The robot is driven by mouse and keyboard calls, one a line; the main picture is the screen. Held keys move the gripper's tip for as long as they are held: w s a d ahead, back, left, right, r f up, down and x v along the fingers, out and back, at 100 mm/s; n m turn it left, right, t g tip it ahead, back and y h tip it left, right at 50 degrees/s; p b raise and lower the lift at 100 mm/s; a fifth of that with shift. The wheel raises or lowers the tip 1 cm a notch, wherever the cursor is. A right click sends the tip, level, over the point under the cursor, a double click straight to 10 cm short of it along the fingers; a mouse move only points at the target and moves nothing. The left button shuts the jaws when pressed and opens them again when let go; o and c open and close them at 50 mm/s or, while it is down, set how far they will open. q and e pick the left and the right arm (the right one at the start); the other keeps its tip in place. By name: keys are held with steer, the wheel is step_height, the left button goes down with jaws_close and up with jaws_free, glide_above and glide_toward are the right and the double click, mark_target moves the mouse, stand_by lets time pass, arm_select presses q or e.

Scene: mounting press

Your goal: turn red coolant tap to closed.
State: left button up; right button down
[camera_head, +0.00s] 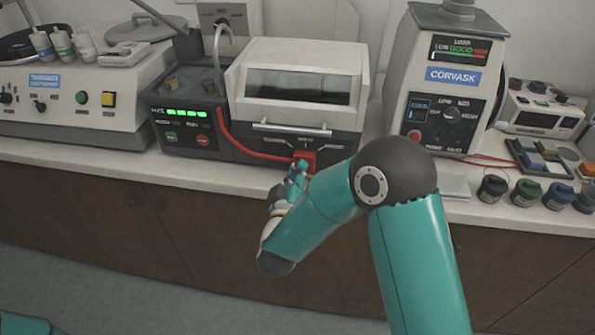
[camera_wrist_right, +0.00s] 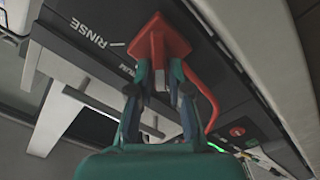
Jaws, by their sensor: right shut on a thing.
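The red coolant tap (camera_head: 306,158) sits on the dark lower front of the white hooded machine (camera_head: 297,110), below its handle bar. My right gripper (camera_head: 297,172) reaches it from the front and partly covers it. In the right wrist view the tap (camera_wrist_right: 160,42) shows as a red block with a flared base, and the fingers of my right gripper (camera_wrist_right: 160,82) are shut on its near end. A "RINSE" label with a short line is printed beside the tap. Another label there is partly hidden. My left gripper is out of view.
A red hose (camera_head: 235,146) runs along the machine's front to the tap. The Corvask machine (camera_head: 437,85) stands to the right, with several dark jars (camera_head: 527,191) near the bench edge. A cream machine (camera_head: 80,95) stands at the left. The floor in front is clear.

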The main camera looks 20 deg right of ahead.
steer(key=c, duration=1.1)
jaws_free()
steer(key=shift+a, duration=0.1)
steer(key=shift+c, duration=0.2)
steer(key=v, duration=1.2)
steer(key=shift+f, duration=0.2)
